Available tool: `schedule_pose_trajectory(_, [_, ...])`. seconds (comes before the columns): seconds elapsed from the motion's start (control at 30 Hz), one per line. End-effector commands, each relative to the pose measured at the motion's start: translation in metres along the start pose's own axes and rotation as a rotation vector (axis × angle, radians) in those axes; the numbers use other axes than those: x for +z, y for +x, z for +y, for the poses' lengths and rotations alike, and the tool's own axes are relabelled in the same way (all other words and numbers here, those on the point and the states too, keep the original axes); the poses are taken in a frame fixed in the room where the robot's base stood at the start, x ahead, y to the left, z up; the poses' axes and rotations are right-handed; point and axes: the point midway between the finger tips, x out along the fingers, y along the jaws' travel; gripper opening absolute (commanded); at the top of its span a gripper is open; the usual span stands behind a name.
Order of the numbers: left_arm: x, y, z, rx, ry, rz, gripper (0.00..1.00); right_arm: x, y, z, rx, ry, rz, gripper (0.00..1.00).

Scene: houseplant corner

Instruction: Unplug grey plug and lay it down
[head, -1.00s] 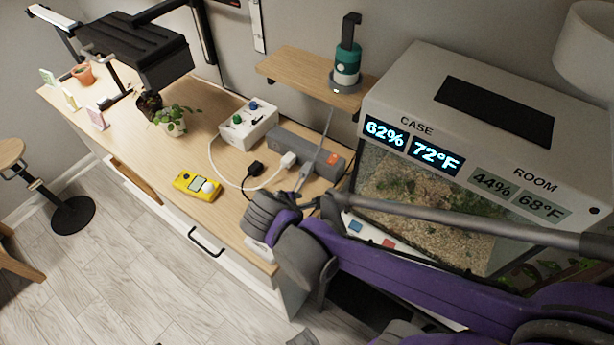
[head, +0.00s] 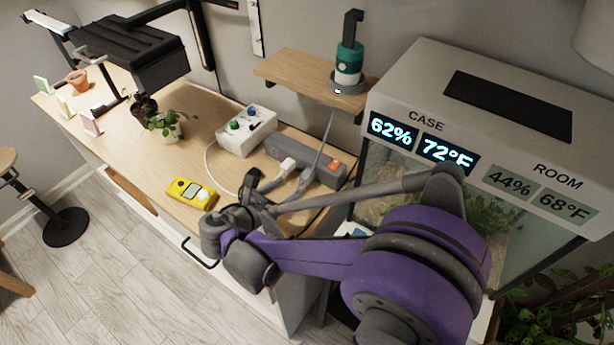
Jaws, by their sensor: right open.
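The grey plug (head: 305,179) appears seated in the grey power strip (head: 325,172) on the desk. Its grey cord rises to the teal and white device (head: 348,65) on the small wall shelf. My right gripper (head: 254,180) is open, with nothing seen between its fingers. It is over the desk, left of the grey plug and apart from it. My right wrist and purple arm cover the desk's front right part. My left gripper is out of view.
A white plug (head: 287,166) sits in the strip beside the grey one. A white control box (head: 246,130), a yellow meter (head: 191,192) and a potted plant (head: 165,133) stand to the left. The glass case (head: 400,105) bounds the right side.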

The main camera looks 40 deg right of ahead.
Motion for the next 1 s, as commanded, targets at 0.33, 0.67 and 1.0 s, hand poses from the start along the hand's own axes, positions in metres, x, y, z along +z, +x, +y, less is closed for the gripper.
schedule_pose_trajectory(0.33, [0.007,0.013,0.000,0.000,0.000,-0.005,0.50,-0.002,0.046,-0.001,-0.004,0.002,0.000,0.65])
schedule_pose_trajectory(0.67, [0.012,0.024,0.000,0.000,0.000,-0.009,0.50,-0.001,0.081,-0.001,-0.002,0.002,0.001,0.65])
schedule_pose_trajectory(1.0, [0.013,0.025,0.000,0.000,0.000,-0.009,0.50,0.000,0.086,0.000,0.000,0.001,0.001,0.65])
